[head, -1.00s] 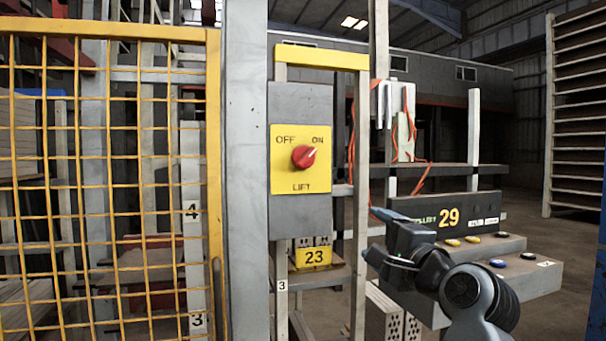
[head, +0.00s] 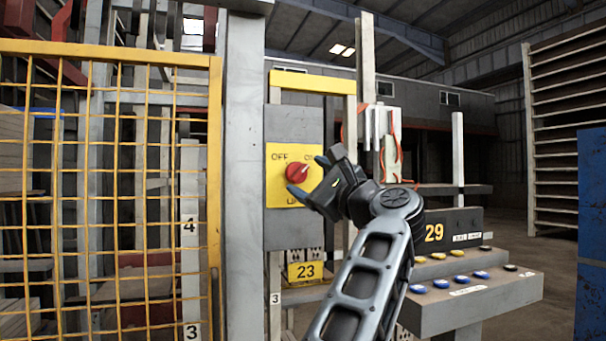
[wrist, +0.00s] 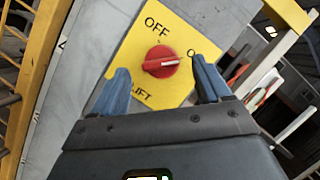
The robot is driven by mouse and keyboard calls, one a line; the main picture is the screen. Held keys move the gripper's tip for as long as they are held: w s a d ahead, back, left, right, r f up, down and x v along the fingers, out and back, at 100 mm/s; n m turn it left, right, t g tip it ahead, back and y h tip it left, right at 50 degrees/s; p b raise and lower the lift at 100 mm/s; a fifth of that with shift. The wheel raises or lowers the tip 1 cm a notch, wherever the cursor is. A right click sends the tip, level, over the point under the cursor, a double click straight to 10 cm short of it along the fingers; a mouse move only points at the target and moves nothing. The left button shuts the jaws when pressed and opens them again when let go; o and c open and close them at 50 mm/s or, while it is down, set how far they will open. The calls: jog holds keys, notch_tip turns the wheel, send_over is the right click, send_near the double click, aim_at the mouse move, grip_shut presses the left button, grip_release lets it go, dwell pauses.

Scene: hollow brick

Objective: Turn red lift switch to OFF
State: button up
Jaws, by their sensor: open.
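The red lift switch (head: 297,172) is a round knob on a yellow plate (head: 278,196) marked OFF, ON and LIFT, fixed to a grey panel. In the head view my gripper (head: 306,176) is in front of the plate and covers part of ON and LIFT. In the wrist view the red knob (wrist: 161,61) shows between and beyond my two blue fingertips, with its white pointer line toward the ON side. My gripper (wrist: 160,80) is open and empty. I see no contact with the knob.
A yellow mesh gate (head: 110,190) and a grey post (head: 243,180) stand left of the panel. A console (head: 480,300) with several coloured buttons stands at the lower right. A blue panel (head: 590,230) is at the right edge.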

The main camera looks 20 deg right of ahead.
aim_at(302, 173)
jog(key=shift+x, duration=1.5)
jog(key=shift+c, duration=0.2)
jog(key=c, duration=1)
